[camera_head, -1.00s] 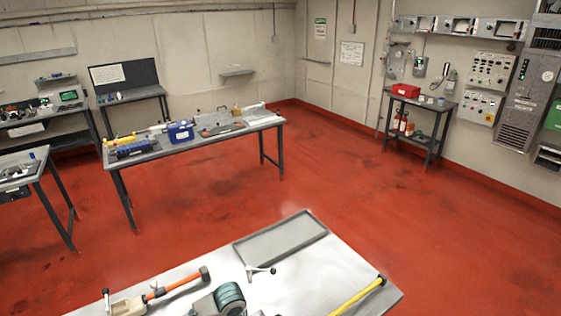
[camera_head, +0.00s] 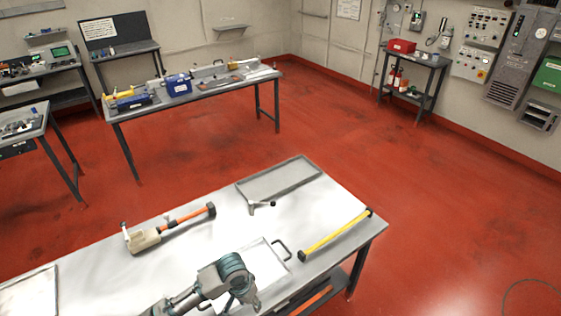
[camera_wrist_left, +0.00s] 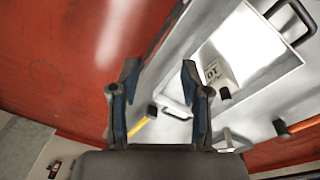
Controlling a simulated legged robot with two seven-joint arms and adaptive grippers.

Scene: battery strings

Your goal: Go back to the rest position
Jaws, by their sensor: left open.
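My left arm comes in at the bottom of the head view, and its gripper (camera_head: 243,298) is above the front part of the near workbench (camera_head: 200,240). In the left wrist view the two fingers of the left gripper (camera_wrist_left: 160,80) stand apart with nothing between them. My right gripper is not in view.
On the bench are a white handled tray (camera_head: 262,262) by my left gripper, a yellow bar (camera_head: 335,235), an orange-handled tool (camera_head: 170,226), a small metal piece (camera_head: 261,206) and a grey tray (camera_head: 279,181). Red floor (camera_head: 400,160) beyond is open.

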